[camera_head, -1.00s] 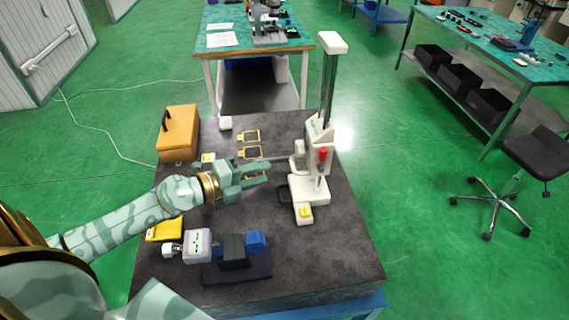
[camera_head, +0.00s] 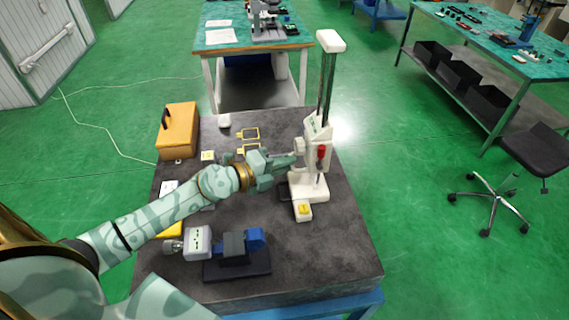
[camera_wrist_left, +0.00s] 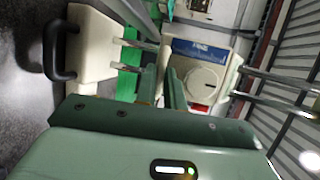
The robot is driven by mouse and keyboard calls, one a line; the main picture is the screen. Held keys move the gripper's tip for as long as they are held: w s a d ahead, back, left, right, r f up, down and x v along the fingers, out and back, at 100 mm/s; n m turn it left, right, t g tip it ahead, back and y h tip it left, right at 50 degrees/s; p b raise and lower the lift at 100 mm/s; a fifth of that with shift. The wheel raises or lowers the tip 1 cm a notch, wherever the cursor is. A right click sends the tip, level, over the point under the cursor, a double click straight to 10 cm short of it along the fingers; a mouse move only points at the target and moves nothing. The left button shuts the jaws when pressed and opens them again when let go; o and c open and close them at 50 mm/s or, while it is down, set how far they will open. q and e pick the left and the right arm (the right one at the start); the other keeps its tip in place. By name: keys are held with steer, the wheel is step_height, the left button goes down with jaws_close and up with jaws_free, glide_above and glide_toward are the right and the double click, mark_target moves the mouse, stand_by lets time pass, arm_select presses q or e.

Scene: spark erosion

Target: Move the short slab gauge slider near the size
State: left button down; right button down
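The white slab gauge (camera_head: 305,187) stands upright on the dark granite slab (camera_head: 335,255). Its slider (camera_head: 317,153), with a red part on its front, sits low on the tall column (camera_head: 327,85). In the left wrist view the slider (camera_wrist_left: 222,72) shows a blue panel and a round knob, with twin rods running past it. My left gripper (camera_head: 292,159) is at the slider's left side. In the left wrist view its fingers (camera_wrist_left: 163,88) are a small gap apart, with the slider just beyond; contact is unclear. My right gripper is out of view.
An orange case (camera_head: 180,130) stands at the slab's back left. Yellow frames (camera_head: 250,134) lie behind my left arm. A blue and grey clamped device (camera_head: 235,246) stands at the front left. The slab's front right is clear.

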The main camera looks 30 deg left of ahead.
arm_select(q)
steer(key=shift+r+p, duration=0.15)
steer(key=shift+p, duration=0.45)
steer(key=c, duration=1.5)
jaws_free()
steer(key=shift+a, duration=0.1)
steer(key=b+v, duration=0.2)
steer(key=v, duration=1.4)
steer(key=shift+s, duration=0.15)
